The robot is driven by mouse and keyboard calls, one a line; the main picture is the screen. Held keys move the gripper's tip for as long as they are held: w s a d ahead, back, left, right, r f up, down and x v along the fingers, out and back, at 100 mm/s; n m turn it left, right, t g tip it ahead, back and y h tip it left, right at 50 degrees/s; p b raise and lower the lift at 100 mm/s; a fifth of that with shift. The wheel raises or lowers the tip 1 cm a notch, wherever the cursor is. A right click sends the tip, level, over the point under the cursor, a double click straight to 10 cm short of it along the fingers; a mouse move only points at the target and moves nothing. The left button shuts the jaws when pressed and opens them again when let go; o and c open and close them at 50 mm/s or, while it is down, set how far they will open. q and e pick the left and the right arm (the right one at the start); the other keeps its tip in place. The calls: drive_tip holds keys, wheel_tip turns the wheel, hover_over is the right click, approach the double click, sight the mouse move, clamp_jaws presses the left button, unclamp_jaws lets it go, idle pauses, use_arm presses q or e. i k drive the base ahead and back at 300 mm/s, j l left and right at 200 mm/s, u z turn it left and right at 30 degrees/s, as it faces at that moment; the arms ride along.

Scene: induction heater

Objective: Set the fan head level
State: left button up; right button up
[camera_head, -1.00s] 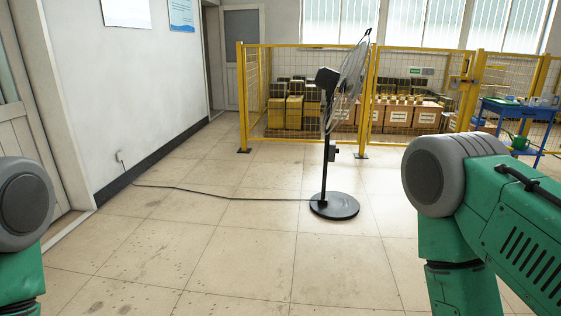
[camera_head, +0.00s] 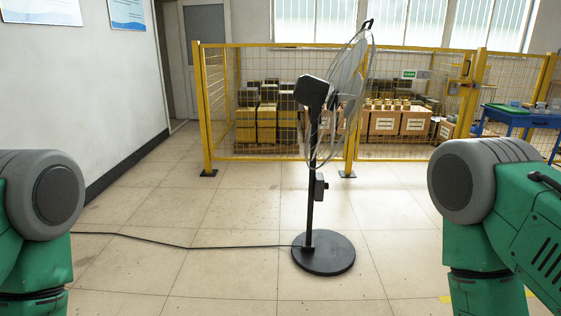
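A black pedestal fan (camera_head: 313,190) stands upright on the tiled floor ahead, a little right of centre, on a round black base (camera_head: 323,254). Its fan head (camera_head: 345,88), a wire cage with a dark motor housing (camera_head: 311,91) on the left, faces right. The cage leans, with its top farther right than its bottom, so the head looks tilted. A small dark box (camera_head: 321,185) sits on the pole. My green and grey arms show at both lower sides, apart from the fan. Neither gripper is in view.
A black cable (camera_head: 190,246) runs along the floor from the base to the left. A yellow mesh fence (camera_head: 270,159) stands behind the fan, with boxes (camera_head: 384,121) behind it. A blue table (camera_head: 520,118) is at the right. The floor before the fan is clear.

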sight(307, 84)
drive_tip(key=i+l+u, duration=0.35)
drive_tip(key=i+l, duration=0.15)
drive_tip(key=i, duration=0.25)
drive_tip(key=i+l+u, duration=0.35)
drive_tip(key=i+l, duration=0.3)
